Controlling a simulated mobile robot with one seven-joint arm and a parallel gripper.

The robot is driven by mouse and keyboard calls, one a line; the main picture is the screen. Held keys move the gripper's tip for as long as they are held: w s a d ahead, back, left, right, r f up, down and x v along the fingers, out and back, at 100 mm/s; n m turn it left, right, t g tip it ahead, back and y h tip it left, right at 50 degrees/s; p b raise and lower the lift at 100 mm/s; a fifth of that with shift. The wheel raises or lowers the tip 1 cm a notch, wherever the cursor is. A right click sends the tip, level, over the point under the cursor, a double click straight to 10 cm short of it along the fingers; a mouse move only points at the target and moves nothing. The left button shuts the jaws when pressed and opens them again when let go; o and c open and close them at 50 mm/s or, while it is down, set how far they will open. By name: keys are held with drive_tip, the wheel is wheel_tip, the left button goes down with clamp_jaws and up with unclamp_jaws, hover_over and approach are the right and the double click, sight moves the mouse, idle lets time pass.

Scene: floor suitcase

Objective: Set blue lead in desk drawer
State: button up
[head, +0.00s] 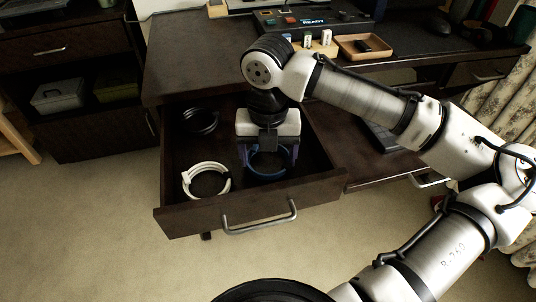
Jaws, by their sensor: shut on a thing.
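The desk drawer (290,200) is pulled open below the desk top. My gripper (267,158) points down inside the drawer, shut on the blue lead (266,175). The blue lead is a coiled ring, low in the drawer at its right part; my gripper hides some of it. I cannot tell whether it touches the drawer floor. A white coiled lead (206,181) lies in the front left of the drawer. A black coiled lead (200,122) lies behind it at the back left.
The desk top (200,57) above the drawer holds a device (310,20), small bottles (326,37) and a wooden tray (364,46). The drawer's front handle (260,218) sticks out. A dark shelf unit (90,100) stands left. Carpet (100,230) in front is clear.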

sight(268, 167)
drive_tip(key=shift+f, duration=0.1)
drive_tip(key=o, duration=1)
drive_tip(key=shift+c, duration=0.2)
wheel_tip(268, 167, up, 12)
drive_tip(key=p, duration=0.3)
drive_tip(key=shift+r, duration=0.2)
